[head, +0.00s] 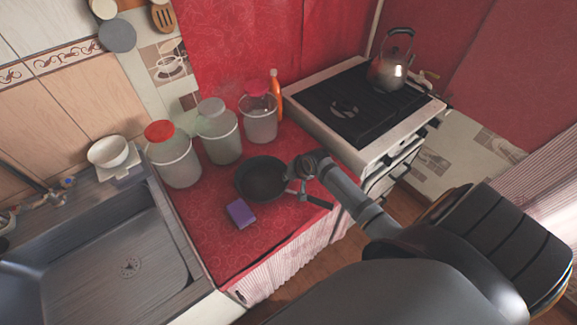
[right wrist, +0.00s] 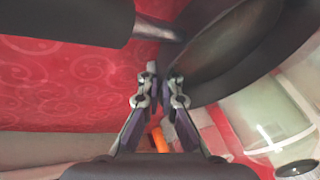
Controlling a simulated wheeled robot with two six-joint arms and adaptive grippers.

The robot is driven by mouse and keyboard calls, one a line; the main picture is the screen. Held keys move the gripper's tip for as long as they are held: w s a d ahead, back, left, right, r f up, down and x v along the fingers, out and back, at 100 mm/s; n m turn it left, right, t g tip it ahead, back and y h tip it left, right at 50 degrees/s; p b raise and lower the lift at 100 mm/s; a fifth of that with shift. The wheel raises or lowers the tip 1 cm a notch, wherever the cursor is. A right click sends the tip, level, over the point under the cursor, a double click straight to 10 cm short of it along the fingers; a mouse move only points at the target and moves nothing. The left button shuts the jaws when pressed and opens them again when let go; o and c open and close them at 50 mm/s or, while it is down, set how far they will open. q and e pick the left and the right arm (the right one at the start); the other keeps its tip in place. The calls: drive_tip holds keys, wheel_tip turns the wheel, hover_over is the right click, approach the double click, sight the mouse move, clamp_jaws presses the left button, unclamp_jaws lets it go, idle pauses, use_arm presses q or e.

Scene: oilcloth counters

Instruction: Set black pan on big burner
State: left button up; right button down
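The black pan (head: 261,179) sits on the red counter, left of the stove; its handle points to the lower right. In the right wrist view the pan (right wrist: 245,50) fills the upper right and its dark handle (right wrist: 75,20) crosses the upper left. My right gripper (head: 298,188) is beside the pan at the handle side. In the wrist view its fingertips (right wrist: 160,88) are a little apart, with nothing visible held between them. A burner (head: 345,107) shows bare on the dark stove top; whether it is the big one is unclear. My left gripper is not in view.
A kettle (head: 393,72) stands at the stove's back right. Three jars (head: 176,163) (head: 219,137) (head: 260,118) and an orange bottle (head: 276,95) stand behind the pan. A purple sponge (head: 240,213) lies in front. The sink (head: 130,265) is at left.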

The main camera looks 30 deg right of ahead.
idle(0.3)
drive_tip(key=c, duration=1.8)
unclamp_jaws()
